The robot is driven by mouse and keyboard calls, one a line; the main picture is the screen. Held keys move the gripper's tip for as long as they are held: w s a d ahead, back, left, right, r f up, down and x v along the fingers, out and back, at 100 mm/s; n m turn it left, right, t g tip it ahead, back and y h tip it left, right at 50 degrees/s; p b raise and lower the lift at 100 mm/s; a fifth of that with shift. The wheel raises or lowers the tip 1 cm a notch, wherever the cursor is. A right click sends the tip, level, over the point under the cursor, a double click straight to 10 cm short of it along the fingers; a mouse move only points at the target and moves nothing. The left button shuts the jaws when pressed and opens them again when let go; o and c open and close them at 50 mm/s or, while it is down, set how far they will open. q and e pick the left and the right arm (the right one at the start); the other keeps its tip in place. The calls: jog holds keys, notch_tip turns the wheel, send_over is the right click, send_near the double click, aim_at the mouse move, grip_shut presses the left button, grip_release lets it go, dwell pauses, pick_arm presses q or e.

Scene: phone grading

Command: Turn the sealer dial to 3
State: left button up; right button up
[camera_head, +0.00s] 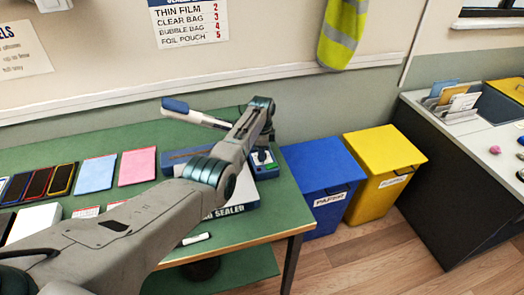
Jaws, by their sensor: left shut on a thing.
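The sealer (233,208) is a blue and white device at the right end of the green table, with its white lever arm (197,114) raised and its blue handle tip at the upper left. My left arm crosses in front and hides much of the sealer body. My left gripper (262,152) points down at the sealer's blue right end and is shut on the dial, a small dark knob (262,156). The dial's setting is too small and covered to read. My right gripper is not in view.
A wall chart (188,22) lists thin film 2, clear bag 3, bubble bag 4 and foil pouch 5. Several phones (38,183) and blue and pink pouches (137,166) lie on the table (120,140). Blue (322,165) and yellow (383,155) bins stand right of it.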

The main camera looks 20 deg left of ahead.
pick_arm(q)
jog(key=shift+w+r+m, duration=0.1)
jog(key=shift+r+m, duration=0.05)
jog(key=shift+m, duration=0.45)
jog(key=o, duration=1)
jog(key=shift+c, duration=0.2)
jog(key=shift+r, duration=0.5)
notch_tip(320, 180, up, 10)
jog(key=b, duration=0.2)
jog(key=shift+f, duration=0.15)
